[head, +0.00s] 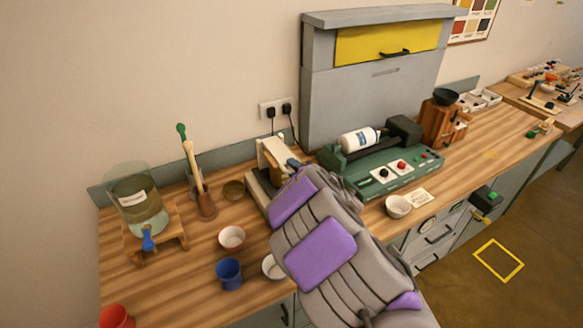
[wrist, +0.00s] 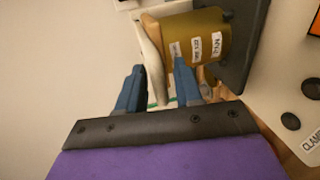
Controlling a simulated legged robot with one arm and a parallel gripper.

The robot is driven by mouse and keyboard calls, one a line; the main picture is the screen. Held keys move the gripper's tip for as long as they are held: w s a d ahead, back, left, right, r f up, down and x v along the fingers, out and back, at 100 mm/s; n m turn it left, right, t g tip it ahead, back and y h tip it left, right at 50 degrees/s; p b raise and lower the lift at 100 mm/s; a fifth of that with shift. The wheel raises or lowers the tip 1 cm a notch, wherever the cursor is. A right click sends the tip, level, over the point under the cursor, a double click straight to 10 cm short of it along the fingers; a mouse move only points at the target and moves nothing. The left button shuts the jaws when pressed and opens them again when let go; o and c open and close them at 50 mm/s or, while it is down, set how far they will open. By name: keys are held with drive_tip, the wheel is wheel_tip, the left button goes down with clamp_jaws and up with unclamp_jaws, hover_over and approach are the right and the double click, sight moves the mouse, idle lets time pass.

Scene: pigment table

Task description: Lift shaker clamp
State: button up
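The shaker stands on the bench behind my arm, its grey base (head: 257,190) partly hidden. Its pale upper part (head: 272,151) shows above a brown body. In the wrist view a brown-gold can (wrist: 208,38) with white labels sits by a dark plate. A pale curved bar (wrist: 151,55), which looks like the clamp, passes between the two blue fingers of my gripper (wrist: 159,66). The fingers are apart, with a gap visible beside the bar. Whether either finger touches it is unclear. In the head view my arm hides most of the shaker and the fingers.
A green roller machine (head: 385,172) with a white bottle (head: 358,140) stands right of the shaker. A glass water jar (head: 138,205) stands left.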

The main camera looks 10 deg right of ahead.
drive_tip(key=shift+d, duration=0.2)
drive_tip(key=c, duration=0.5)
drive_tip(key=shift+s+f, duration=0.1)
clamp_jaws()
drive_tip(key=shift+f, duration=0.1)
